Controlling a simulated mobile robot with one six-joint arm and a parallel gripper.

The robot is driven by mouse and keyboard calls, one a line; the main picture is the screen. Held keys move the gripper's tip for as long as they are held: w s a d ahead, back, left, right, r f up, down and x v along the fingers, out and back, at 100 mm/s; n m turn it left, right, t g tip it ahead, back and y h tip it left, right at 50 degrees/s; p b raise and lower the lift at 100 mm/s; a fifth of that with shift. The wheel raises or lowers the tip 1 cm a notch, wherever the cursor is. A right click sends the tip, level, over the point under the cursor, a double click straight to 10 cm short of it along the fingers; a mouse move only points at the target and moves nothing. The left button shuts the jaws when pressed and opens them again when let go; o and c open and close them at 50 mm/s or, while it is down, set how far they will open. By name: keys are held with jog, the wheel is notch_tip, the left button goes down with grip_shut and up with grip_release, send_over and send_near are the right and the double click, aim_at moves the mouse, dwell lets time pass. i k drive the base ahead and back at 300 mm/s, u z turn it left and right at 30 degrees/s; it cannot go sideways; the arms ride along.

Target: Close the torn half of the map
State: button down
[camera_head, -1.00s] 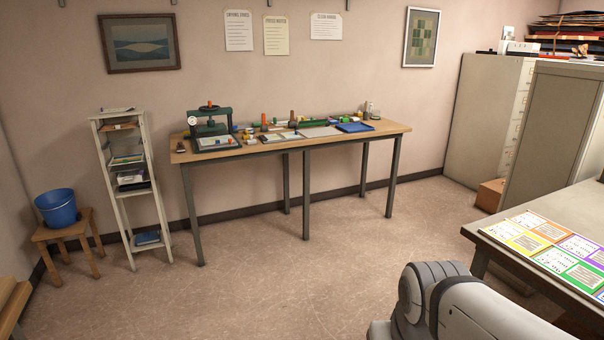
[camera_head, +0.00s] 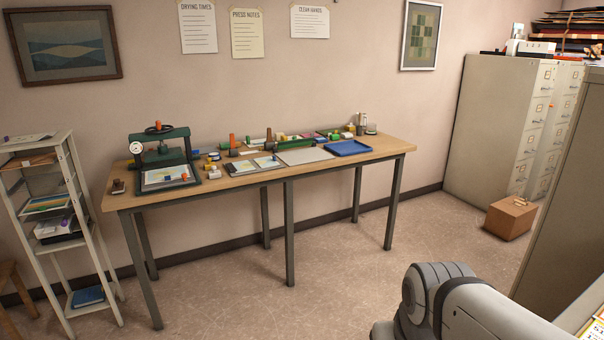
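I cannot make out a torn map half for certain. A small press (camera_head: 160,155) with a dark green frame and a round white gauge stands at the left end of the wooden worktable (camera_head: 230,186). A sheet with coloured marks (camera_head: 166,177) lies on its grey base; I cannot tell whether it is a map. A grey tray (camera_head: 243,166) with small papers lies right of the press. My grey arm (camera_head: 470,305) shows at the bottom right. My gripper is outside the view.
A white shelf rack (camera_head: 68,222) stands left of the worktable. Filing cabinets (camera_head: 495,125) and a cardboard box (camera_head: 510,217) are at the right. A blue tray (camera_head: 349,148) lies on the table's right part. The floor (camera_head: 330,290) in front is clear.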

aim_at(267, 161)
jog(key=i, duration=1.7)
jog(key=u, duration=0.25)
jog(key=i, duration=2.35)
jog(key=u, duration=0.15)
